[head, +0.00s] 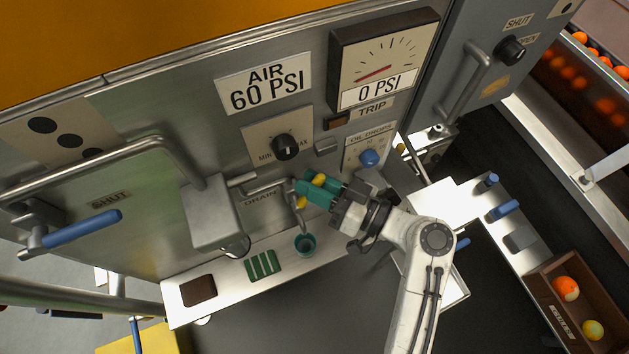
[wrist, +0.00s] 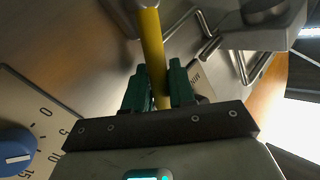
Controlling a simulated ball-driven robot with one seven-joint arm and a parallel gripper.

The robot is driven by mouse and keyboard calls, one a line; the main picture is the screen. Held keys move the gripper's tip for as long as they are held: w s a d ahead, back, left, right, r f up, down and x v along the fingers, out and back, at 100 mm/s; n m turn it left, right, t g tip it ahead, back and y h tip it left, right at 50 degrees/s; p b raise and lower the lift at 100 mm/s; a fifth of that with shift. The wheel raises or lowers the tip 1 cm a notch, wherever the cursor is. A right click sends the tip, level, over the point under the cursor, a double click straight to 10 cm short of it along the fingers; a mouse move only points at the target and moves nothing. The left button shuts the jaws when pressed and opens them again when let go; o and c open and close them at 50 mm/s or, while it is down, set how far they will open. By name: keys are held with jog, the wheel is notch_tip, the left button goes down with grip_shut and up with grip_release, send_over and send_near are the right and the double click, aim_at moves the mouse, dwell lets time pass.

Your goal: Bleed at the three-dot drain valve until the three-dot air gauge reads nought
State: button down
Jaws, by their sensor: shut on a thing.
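The air gauge (head: 385,58) is at the upper middle in the head view. Its red needle points low to the left, and the plate on it reads 0 PSI. A three-dot plate (head: 62,135) is on the panel at the left. My gripper (head: 310,190) has its green fingers shut on the yellow handle (head: 319,180) of the drain valve, beside the DRAIN label. In the wrist view the yellow handle (wrist: 152,45) runs up between the fingers. The fingers hide part of the handle. A teal cup (head: 305,244) stands below the drain pipe (head: 291,194).
Above the drain are a MIN–MAX knob (head: 285,147) and a blue oil-drops knob (head: 369,158). A metal rail (head: 100,165) and a blue-handled lever (head: 82,229) are at the left. A green striped pad (head: 263,265) and a brown pad (head: 198,290) lie on the ledge.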

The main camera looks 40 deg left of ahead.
jog(key=w+d+f+m+t+y+b, duration=0.1)
jog(key=w+f+m+t+y+b, duration=0.3)
jog(key=m+b, duration=1.1)
jog(key=shift+d+f+t+y, duration=0.35)
jog(key=shift+f+t+y, duration=0.75)
jog(key=shift+f+y, duration=0.35)
jog(key=shift+b, duration=0.3)
jog(key=c, duration=1)
grip_release()
jog(key=shift+c, duration=0.2)
jog(key=v, duration=1)
jog(key=shift+d+f+b, duration=0.25)
jog(key=shift+d+b, duration=0.05)
jog(key=shift+b, duration=0.15)
